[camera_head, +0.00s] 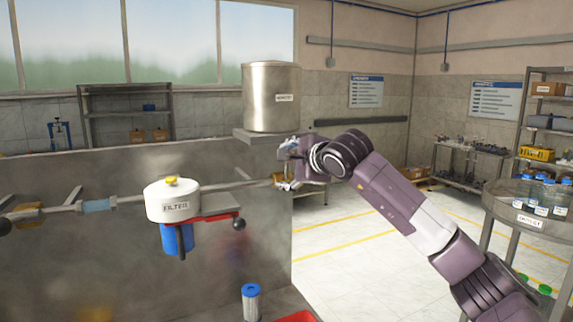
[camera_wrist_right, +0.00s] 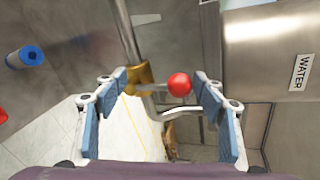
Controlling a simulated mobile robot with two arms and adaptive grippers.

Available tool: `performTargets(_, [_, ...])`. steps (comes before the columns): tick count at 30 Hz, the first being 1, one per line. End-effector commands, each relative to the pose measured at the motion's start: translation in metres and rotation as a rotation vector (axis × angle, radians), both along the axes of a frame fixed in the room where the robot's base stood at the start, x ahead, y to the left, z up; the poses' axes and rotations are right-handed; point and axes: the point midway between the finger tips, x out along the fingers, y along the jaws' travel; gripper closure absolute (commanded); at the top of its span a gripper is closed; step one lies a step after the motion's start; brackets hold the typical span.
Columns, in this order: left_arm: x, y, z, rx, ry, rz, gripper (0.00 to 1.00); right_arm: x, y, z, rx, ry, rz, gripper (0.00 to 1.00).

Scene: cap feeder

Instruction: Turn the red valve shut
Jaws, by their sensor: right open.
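The red valve shows in the right wrist view as a red ball knob (camera_wrist_right: 179,84) on a short metal lever, joined to a brass body (camera_wrist_right: 139,78) on a grey pipe. My right gripper (camera_wrist_right: 160,79) is open, with a fingertip on either side of the knob. The knob appears nearer the right-hand finger, and I cannot tell whether they touch. In the head view, my right gripper (camera_head: 284,166) is at the right end of the pipe, below the water tank (camera_head: 271,98), and mostly hides the valve. My left gripper is not in view.
A white filter housing (camera_head: 172,201) with a blue bowl hangs on the pipe at left, beside a red bar (camera_head: 215,217). A blue-topped cartridge (camera_head: 251,302) stands below, near a red tray (camera_head: 297,317). A round table (camera_head: 512,207) with bottles is at right. Open floor lies between.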

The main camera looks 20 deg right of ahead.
Motion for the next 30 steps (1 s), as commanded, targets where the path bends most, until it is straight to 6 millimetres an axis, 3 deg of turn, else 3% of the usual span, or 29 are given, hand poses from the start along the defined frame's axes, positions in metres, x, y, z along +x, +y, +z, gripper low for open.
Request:
performTargets(8, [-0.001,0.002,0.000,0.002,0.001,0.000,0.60,-0.006,-0.002,0.007,0.000,-0.009,-0.001,0.37])
performTargets(24, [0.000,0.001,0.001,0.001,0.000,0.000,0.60,-0.097,-0.003,0.034,-0.001,-0.004,0.000,0.37])
performTargets(30, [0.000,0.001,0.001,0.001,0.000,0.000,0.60,-0.111,-0.003,0.038,0.000,-0.002,0.000,0.37])
